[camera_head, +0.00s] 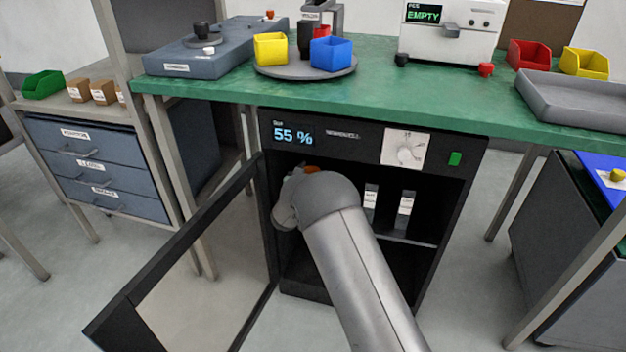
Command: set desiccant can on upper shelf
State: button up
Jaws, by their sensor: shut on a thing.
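The dry cabinet (360,128) stands under the green bench with its door (205,255) swung open to the left. Its display reads 55 %. My arm reaches into the upper part of the opening. My gripper (299,174) is at the upper left inside, mostly hidden behind my wrist. Whether the can touches the shelf is hidden.
The open door bounds the left side. The green bench top (400,92) overhangs the cabinet. The shelf's left part is hidden by my arm.

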jog(key=shift+f, duration=1.15)
jog(key=shift+f, duration=0.1)
jog(key=shift+f+b, duration=0.2)
jog(key=shift+b, duration=0.25)
jog(key=o, duration=1.1)
jog(key=shift+r, duration=0.15)
jog(key=shift+s+a+r+p, duration=0.1)
jog(key=shift+s+r+p, duration=0.1)
jog(key=shift+p, duration=0.2)
jog(key=p+v, duration=0.2)
jog(key=v, duration=0.9)
jog(key=shift+s+a+f+p, duration=0.1)
jog(key=shift+s+p, duration=0.25)
